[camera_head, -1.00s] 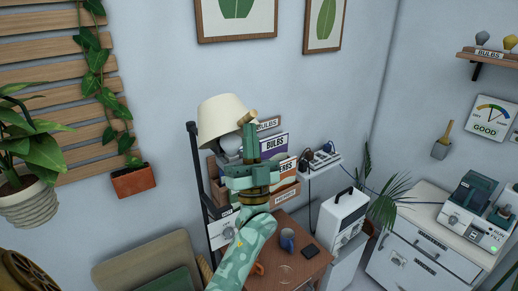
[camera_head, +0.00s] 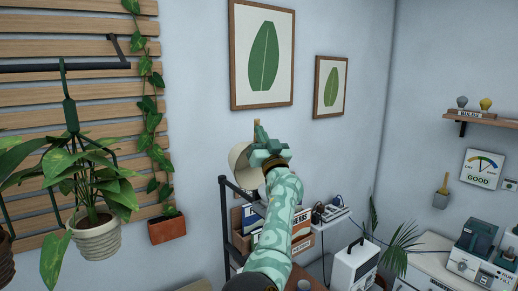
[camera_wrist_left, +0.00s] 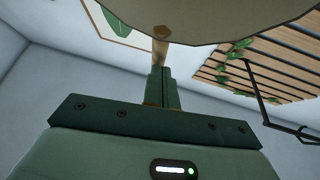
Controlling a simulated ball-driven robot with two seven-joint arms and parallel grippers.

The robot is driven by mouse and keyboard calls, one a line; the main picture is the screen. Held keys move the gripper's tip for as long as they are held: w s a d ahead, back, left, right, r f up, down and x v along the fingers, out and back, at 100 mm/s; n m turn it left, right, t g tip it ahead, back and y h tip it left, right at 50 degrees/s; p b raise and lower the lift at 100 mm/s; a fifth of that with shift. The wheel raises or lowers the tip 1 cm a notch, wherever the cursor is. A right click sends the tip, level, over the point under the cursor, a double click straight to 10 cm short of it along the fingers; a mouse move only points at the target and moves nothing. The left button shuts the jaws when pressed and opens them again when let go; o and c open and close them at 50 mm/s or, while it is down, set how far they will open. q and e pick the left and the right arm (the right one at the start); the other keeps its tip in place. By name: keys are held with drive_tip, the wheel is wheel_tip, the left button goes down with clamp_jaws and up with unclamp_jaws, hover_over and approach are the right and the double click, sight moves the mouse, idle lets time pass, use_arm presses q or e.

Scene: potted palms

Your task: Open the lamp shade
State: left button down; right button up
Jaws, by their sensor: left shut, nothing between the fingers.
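The cream lamp shade (camera_head: 238,165) stands tilted in the middle of the head view, partly hidden behind my left gripper. My left gripper (camera_head: 259,133) points up at the shade's right side, its fingers together and empty. In the left wrist view the shade's underside and rim (camera_wrist_left: 205,20) fill the top. The closed fingers (camera_wrist_left: 161,85) point up toward that rim. A tan rod-like piece (camera_wrist_left: 160,45) shows beyond the fingers, close to the rim; I cannot tell whether it touches the shade. My right gripper is not in view.
A dark shelf frame (camera_head: 224,225) with boxes stands below the shade. A hanging potted plant (camera_head: 98,238) and a slatted wood panel (camera_head: 40,110) are at left. Framed leaf pictures (camera_head: 262,55) hang behind. A white cabinet machine (camera_head: 355,266) stands at lower right.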

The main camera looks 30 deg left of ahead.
use_arm(q)
drive_tip(key=a, duration=0.2)
drive_tip(key=w, duration=0.1)
drive_tip(key=shift+w+a+r, duration=0.1)
drive_tip(key=shift+a+r, duration=0.2)
drive_tip(key=shift+a, duration=0.1)
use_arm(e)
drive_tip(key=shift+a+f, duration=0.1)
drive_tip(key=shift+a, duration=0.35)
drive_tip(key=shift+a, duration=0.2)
